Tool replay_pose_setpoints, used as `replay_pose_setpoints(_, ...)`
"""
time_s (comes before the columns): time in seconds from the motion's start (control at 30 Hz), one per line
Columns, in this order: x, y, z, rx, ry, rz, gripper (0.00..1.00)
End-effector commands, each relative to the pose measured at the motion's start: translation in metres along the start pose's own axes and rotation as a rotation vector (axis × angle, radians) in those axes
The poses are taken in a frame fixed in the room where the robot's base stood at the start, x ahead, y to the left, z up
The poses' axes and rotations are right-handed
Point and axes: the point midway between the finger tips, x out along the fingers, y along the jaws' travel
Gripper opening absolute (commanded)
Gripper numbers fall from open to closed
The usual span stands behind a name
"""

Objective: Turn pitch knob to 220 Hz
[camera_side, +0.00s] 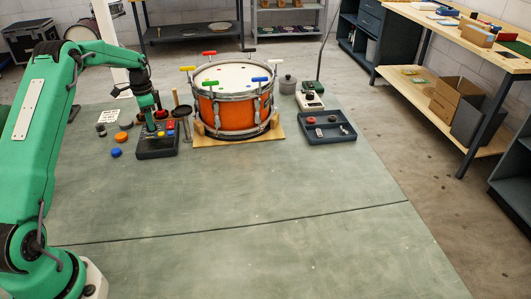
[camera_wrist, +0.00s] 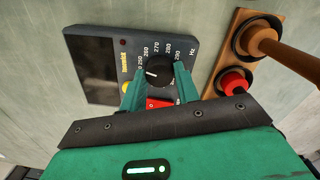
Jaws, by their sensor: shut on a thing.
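The pitch device is a dark box (camera_side: 157,153) left of the drum in the side view, and its panel also shows in the wrist view (camera_wrist: 190,30). Its round black knob (camera_wrist: 158,72) has a short white mark on its left part. Small scale numbers ring the knob, around 250 to 290, with Hz at the right; I cannot read the exact setting. My gripper (camera_wrist: 159,86) is shut on the knob, one green finger on each side. In the side view my gripper (camera_side: 149,122) points down over the device and hides the knob.
The panel has a dark screen (camera_wrist: 92,68), a yellow button (camera_wrist: 127,88) and a red button (camera_wrist: 155,104). A wooden holder (camera_wrist: 222,62) stands close at its right. The orange drum (camera_side: 232,115) stands right of the device. The front bench is clear.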

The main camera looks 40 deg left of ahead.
Motion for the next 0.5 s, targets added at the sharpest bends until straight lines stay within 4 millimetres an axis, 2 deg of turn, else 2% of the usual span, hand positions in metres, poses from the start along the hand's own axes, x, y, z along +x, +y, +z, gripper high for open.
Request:
replay_pose_setpoints(0.27, -0.0007, -0.0003, 0.0001, -0.058, 0.001, -0.002, 0.09)
replay_pose_setpoints(0.5, -0.0012, -0.0007, 0.0004, -0.194, 0.004, -0.006, 0.09)
